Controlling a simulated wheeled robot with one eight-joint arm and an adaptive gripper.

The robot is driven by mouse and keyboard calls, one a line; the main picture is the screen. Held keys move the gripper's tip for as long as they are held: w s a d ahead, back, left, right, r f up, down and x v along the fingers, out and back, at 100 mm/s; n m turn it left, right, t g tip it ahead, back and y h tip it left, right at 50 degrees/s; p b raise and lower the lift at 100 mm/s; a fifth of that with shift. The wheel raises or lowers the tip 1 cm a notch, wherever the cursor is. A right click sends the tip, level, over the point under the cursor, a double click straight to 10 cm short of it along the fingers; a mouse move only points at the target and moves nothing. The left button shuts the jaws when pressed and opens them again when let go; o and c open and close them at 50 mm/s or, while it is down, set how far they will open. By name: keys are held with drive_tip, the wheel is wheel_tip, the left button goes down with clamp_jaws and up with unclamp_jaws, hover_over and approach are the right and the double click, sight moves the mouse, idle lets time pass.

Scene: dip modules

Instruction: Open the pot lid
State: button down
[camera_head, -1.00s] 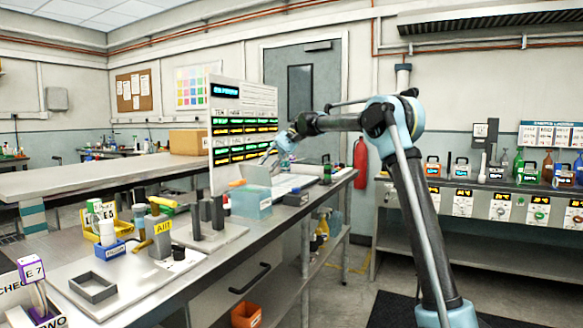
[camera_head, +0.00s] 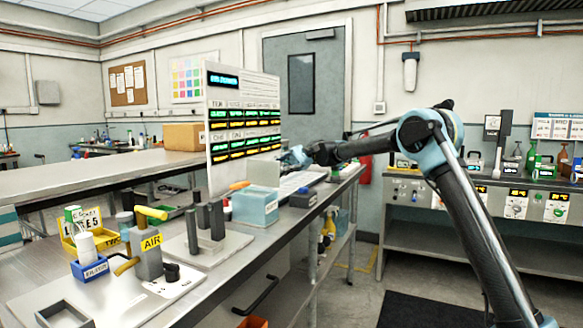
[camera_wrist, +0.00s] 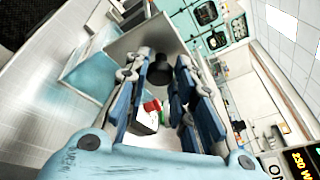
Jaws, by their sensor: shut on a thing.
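The pot is a light blue box (camera_head: 255,208) on the bench, with its top open. Its grey lid (camera_head: 263,172) stands steeply above the box's far side. In the wrist view the lid (camera_wrist: 150,37) is a pale plate beyond the fingers, with the blue pot (camera_wrist: 88,72) at left. A dark round knob (camera_wrist: 160,72) on the lid sits between the fingertips. My gripper (camera_head: 295,157) is beside the lid; in the wrist view my gripper (camera_wrist: 161,78) is shut on the knob. Whether the lid still touches the box is unclear.
A display board (camera_head: 243,115) stands close behind the lid. A dark grey block (camera_head: 303,198) is right of the pot. A plate with dark posts (camera_head: 205,243) and an AIR fixture (camera_head: 150,248) stand nearer. A red button (camera_wrist: 152,106) shows below the knob.

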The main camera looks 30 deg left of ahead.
drive_tip(key=shift+w+a+f, duration=0.2)
idle(0.3)
drive_tip(key=c, duration=1.3)
unclamp_jaws()
drive_tip(key=shift+f, duration=0.1)
drive_tip(key=shift+c, duration=0.2)
wheel_tip(320, 180, up, 10)
drive_tip(key=shift+w, duration=0.1)
